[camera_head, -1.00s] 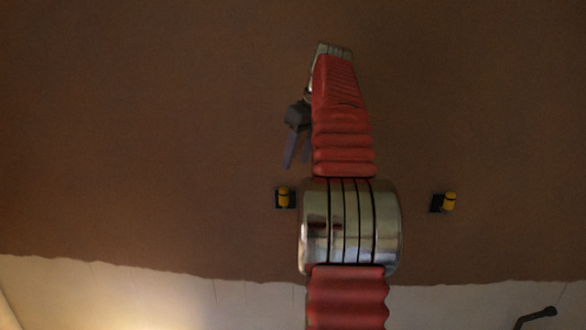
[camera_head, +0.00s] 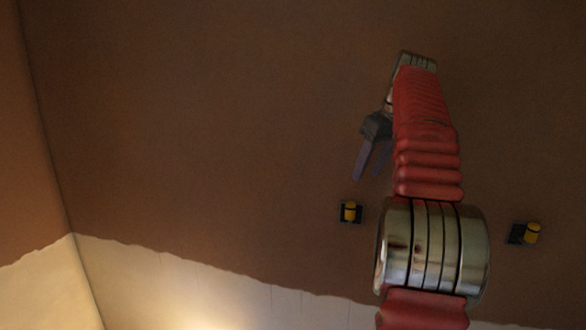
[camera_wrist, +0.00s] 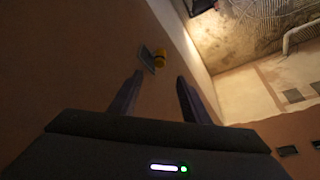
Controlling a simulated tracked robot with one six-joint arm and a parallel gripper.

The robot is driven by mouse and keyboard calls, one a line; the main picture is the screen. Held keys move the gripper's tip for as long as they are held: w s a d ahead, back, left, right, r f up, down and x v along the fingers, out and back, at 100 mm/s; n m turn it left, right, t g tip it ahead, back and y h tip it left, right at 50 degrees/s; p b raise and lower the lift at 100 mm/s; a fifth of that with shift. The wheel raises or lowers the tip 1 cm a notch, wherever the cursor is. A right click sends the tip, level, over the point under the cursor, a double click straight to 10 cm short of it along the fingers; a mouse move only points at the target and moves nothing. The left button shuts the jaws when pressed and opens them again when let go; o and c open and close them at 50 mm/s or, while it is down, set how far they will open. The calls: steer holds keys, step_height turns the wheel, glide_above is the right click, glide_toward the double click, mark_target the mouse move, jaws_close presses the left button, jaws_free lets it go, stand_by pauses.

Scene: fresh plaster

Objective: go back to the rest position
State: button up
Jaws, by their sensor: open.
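My gripper (camera_head: 371,163) hangs beside my red arm in the head view, its two dark fingers pointing down and apart. In the wrist view my gripper (camera_wrist: 157,95) is open, with nothing between the fingers. A yellow knob on a dark plate (camera_head: 350,212) is on the brown wall below the gripper in the head view. It also shows in the wrist view (camera_wrist: 160,57), beyond the fingertips and apart from them. A second yellow knob on a dark plate (camera_head: 531,233) is to the right of my arm.
The brown plaster (camera_head: 200,130) covers most of the wall and ends in a ragged lower edge above a pale, lit strip (camera_head: 150,285). A wall corner stands at the left. In the wrist view a pale pipe (camera_wrist: 300,35) and dark rectangles (camera_wrist: 288,151) are at the right.

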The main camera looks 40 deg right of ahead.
step_height(320, 180, down, 6)
steer(key=d+f+m, duration=0.1)
steer(key=d+m, duration=0.1)
steer(key=m, duration=0.2)
steer(key=a+f+m+h, duration=0.1)
steer(key=a+f, duration=0.4)
steer(key=a, duration=0.4)
steer(key=s+a+f+n, duration=0.2)
steer(key=s+a, duration=0.3)
steer(key=a, duration=0.7)
steer(key=s+a+f+n, duration=0.1)
steer(key=s+a+f, duration=0.4)
steer(key=a, duration=0.8)
steer(key=s+a+f+n+t+y, duration=0.1)
steer(key=s+a, duration=0.5)
steer(key=a, duration=0.6)
steer(key=shift+s+a+f+n, duration=0.25)
steer(key=shift+f+n, duration=0.55)
steer(key=shift+f, duration=0.5)
